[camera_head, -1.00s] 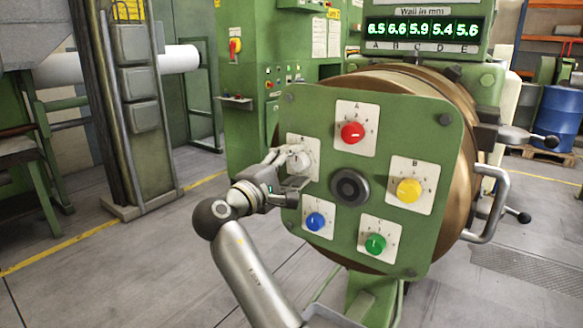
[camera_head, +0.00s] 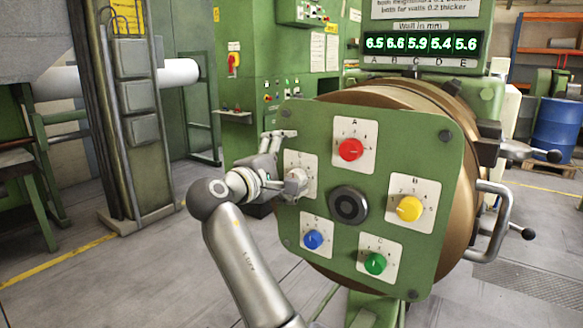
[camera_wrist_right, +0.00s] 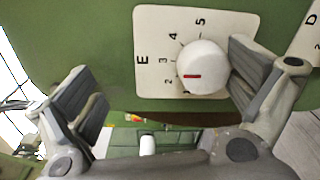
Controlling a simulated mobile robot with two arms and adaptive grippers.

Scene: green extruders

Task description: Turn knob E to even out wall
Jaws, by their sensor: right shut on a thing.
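Knob E is white with a red mark, on a white card on the left of the green panel (camera_head: 325,115). It shows in the head view (camera_head: 298,178) and large in the right wrist view (camera_wrist_right: 203,67), where its mark points left, between 2 and 3. My right gripper (camera_head: 284,160) is at knob E, its fingers spread wide. In the right wrist view (camera_wrist_right: 165,88) one finger is close against the knob's right side; contact is unclear. The other is well to the left, apart from it. The display (camera_head: 421,45) reads 6.5, 6.6, 5.9, 5.4, 5.6 for A to E. My left gripper is out of view.
The panel also carries red knob A (camera_head: 350,149), yellow knob B (camera_head: 409,208), green knob C (camera_head: 375,263), blue knob D (camera_head: 313,239) and a dark central hub (camera_head: 348,205). A metal handle (camera_head: 490,222) stands out at the right. Open floor lies to the left.

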